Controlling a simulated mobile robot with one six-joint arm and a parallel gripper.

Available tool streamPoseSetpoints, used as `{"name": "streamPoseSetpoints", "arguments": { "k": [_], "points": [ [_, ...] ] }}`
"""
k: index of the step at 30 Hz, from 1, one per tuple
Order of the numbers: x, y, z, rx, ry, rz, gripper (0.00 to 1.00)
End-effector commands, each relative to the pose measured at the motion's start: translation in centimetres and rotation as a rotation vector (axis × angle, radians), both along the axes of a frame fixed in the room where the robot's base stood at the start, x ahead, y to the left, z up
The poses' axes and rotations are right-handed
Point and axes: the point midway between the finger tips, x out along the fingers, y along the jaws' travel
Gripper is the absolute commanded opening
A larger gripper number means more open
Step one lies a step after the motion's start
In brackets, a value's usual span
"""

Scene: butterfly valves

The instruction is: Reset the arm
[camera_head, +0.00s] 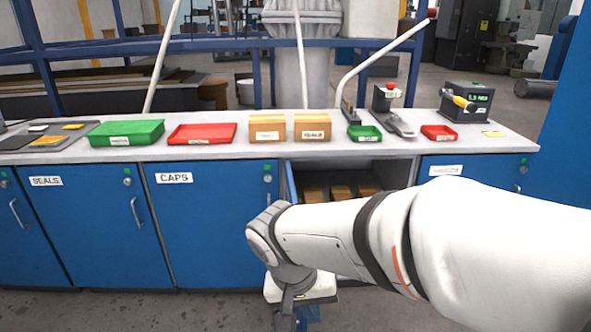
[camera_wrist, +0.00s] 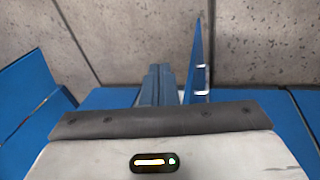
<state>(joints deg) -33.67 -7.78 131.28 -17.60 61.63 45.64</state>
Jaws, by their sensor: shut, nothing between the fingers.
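My arm reaches in from the right in the head view, in front of the blue cabinets. My gripper (camera_head: 305,318) hangs below the wrist, pointing down, and is partly cut off by the bottom edge. In the wrist view, its narrow blue-grey fingers (camera_wrist: 158,76) are together with nothing between them. A thin blue panel with a pale handle (camera_wrist: 198,62) stands close to the right of the fingers; I cannot tell whether it touches them.
An open cabinet bay (camera_head: 378,175) holds several brown boxes (camera_head: 340,191), partly behind my arm. The grey worktop (camera_head: 255,149) carries a green tray (camera_head: 127,133), red tray (camera_head: 202,133), cardboard boxes (camera_head: 312,127) and a tester (camera_head: 466,101). Concrete floor (camera_head: 130,307) shows in front.

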Motion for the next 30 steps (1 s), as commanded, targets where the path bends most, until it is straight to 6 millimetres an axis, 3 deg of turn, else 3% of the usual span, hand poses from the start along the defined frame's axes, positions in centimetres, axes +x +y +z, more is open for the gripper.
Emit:
{"name": "streamPoseSetpoints", "arguments": {
  "k": [1,3,9,12,17,30],
  "points": [
    [-0.1,-1.9,3.1,0.036,0.003,-0.011,0.00],
    [-0.5,-4.1,5.2,0.086,0.005,-0.002,0.00],
    [-2.1,-9.1,10.5,0.198,-0.041,0.033,0.00],
    [-2.8,-10.7,12.2,0.227,-0.076,0.050,0.00],
    [-3.5,-11.9,13.4,0.248,-0.113,0.072,0.00],
    [-3.6,-12.1,13.3,0.250,-0.121,0.082,0.00]
  ]
}}
